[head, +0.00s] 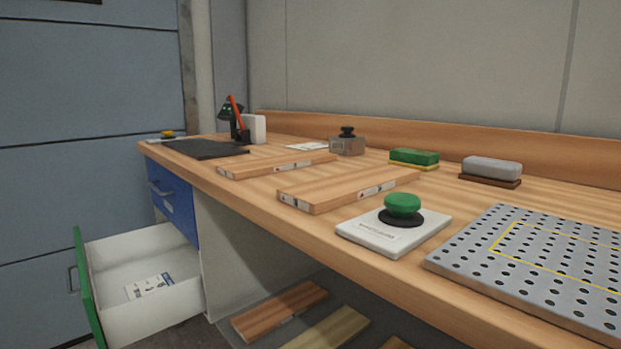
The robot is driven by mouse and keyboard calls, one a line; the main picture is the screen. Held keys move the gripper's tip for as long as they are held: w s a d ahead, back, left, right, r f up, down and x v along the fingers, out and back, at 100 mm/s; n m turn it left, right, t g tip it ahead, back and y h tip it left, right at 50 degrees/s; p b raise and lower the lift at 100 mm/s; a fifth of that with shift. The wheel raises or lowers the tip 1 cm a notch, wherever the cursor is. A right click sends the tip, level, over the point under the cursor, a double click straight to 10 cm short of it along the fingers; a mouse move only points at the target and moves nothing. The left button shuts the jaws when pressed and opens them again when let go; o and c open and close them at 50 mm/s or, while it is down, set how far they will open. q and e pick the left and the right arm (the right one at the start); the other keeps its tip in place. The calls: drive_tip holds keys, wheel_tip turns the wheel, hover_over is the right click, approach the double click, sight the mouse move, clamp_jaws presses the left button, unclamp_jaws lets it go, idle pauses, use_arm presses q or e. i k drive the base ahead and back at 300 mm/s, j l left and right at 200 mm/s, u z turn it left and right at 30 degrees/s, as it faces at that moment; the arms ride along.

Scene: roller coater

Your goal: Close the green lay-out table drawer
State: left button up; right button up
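The green lay-out table drawer (88,290) is pulled out at the lower left, under the left end of the wooden table (262,211). Its green front faces left and its white inside is visible. A printed paper or card (149,286) lies on the drawer floor. A blue drawer (172,199) sits above it and looks shut. Neither of my grippers is in view.
On the tabletop are two wooden boards (345,187), a green button on a white plate (403,205), a perforated metal plate (530,265), green and grey blocks, and a dark mat (205,149). Planks (278,310) lie on a shelf below. A blue-grey wall panel (90,130) stands left.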

sight(106, 266)
drive_tip(key=k+j+u, duration=0.1)
drive_tip(key=u, duration=0.25)
drive_tip(key=j+u, duration=0.65)
drive_tip(key=k+l, duration=0.05)
drive_tip(key=l, duration=0.05)
